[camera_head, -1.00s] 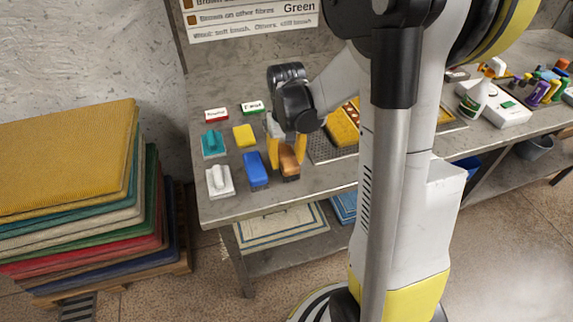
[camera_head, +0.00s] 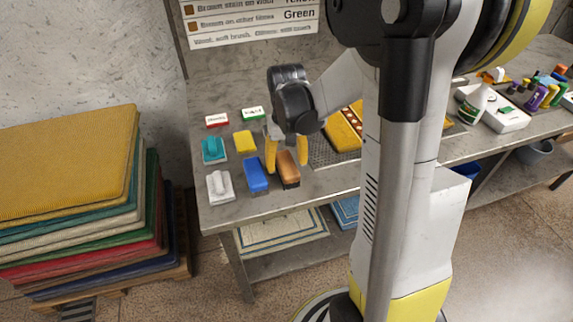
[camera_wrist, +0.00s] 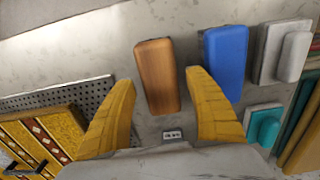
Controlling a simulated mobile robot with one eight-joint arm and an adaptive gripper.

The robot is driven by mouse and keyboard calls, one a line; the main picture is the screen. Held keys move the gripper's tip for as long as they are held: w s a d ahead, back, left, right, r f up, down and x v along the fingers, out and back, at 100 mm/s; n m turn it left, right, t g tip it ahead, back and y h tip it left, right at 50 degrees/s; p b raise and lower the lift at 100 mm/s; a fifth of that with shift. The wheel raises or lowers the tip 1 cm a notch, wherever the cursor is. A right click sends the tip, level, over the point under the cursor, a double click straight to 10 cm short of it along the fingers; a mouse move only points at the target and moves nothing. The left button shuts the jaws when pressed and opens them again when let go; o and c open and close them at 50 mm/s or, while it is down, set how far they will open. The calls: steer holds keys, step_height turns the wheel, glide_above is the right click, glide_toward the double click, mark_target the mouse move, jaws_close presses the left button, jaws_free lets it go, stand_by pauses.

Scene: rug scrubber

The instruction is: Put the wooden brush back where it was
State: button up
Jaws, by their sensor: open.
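The wooden brush (camera_head: 288,168) lies on the metal table near its front edge, to the right of a blue brush (camera_head: 255,175). My gripper (camera_head: 286,160) is open, its yellow fingers above and behind the wooden brush. In the wrist view the wooden brush (camera_wrist: 158,76) lies just beyond the fingertips, and my gripper (camera_wrist: 164,88) holds nothing. The blue brush (camera_wrist: 226,62) lies beside it, close to one finger. A small label (camera_wrist: 173,135) shows on the table between the fingers.
A white scrubber (camera_head: 220,186), a teal scrubber (camera_head: 214,150) and a yellow sponge (camera_head: 244,141) stand to the left. A patterned rug piece (camera_head: 343,132) lies on a perforated tray to the right. Stacked rugs (camera_head: 70,160) stand left of the table.

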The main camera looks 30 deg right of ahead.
mark_target(286, 164)
step_height(286, 164, up, 9)
steer(key=p, duration=0.3)
steer(key=shift+r, duration=0.1)
steer(key=s+a+r+n+t, duration=0.3)
steer(key=s+a+r+t, duration=0.4)
steer(key=s+a, duration=0.4)
steer(key=shift+a+r, duration=0.7)
steer(key=shift+a, duration=0.55)
